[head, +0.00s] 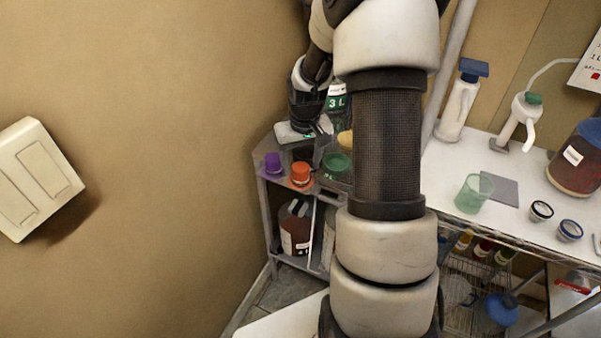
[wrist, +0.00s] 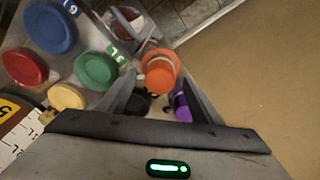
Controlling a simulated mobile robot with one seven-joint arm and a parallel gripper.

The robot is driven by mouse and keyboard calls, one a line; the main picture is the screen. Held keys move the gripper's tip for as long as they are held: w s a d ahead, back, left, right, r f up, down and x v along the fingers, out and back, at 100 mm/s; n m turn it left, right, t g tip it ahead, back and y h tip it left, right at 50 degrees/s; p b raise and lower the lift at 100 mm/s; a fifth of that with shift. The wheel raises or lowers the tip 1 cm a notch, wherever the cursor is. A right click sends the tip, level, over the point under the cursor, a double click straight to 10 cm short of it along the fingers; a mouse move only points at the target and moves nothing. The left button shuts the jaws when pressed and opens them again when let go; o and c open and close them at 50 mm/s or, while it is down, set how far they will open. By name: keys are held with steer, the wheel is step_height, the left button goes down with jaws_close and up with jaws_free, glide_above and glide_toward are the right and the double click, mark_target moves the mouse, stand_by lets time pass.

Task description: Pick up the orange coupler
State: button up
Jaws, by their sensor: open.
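The orange coupler (head: 300,174) stands on the top of a small grey corner shelf, between a purple coupler (head: 272,163) and a green one (head: 337,165). In the wrist view the orange coupler (wrist: 161,72) shows between the ends of my gripper's (wrist: 158,84) two fingers. My gripper is open and nothing is held. In the head view my gripper's hand (head: 302,131) is above and behind the couplers, and its fingers cannot be made out. I cannot tell whether a finger touches the orange coupler. The purple coupler (wrist: 181,104) is partly hidden behind the right finger.
Red (wrist: 25,68), blue (wrist: 50,27), yellow (wrist: 67,96) and green (wrist: 95,70) lids or couplers crowd the left of the wrist view. A tan wall (head: 150,150) borders the shelf. A white counter (head: 450,170) with a green cup (head: 473,194) stands at right.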

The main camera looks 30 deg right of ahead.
steer(key=shift+w+f, duration=0.2)
steer(key=shift+f, duration=0.9)
steer(key=c, duration=1.2)
